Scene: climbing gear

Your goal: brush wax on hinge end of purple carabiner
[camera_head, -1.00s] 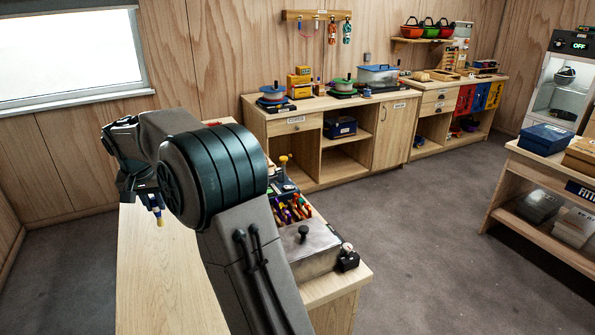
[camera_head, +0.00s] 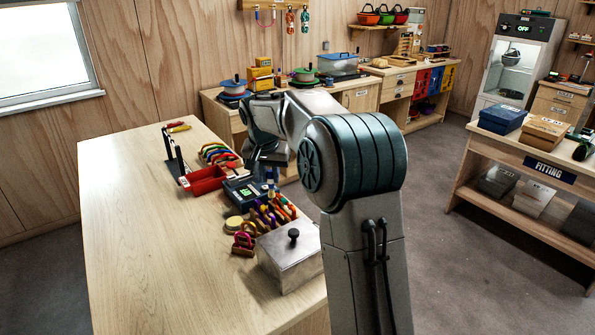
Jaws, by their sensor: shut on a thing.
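My gripper (camera_head: 268,160) is over the right side of the near bench, partly hidden by my own arm. It is shut on a small slim thing with a blue part (camera_head: 270,176), which looks like a brush and points down beside the dark box with a green display. A row of coloured carabiners (camera_head: 218,154) lies on the bench behind the red tray. I cannot tell which piece is the purple carabiner. A round yellowish disc (camera_head: 234,223), possibly wax, lies near them.
The bench (camera_head: 135,215) is bare on its left. A red tray (camera_head: 205,181), a black stand (camera_head: 174,152), a display box (camera_head: 243,191), several coloured handles (camera_head: 273,213) and a lidded metal box (camera_head: 290,257) line its right side.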

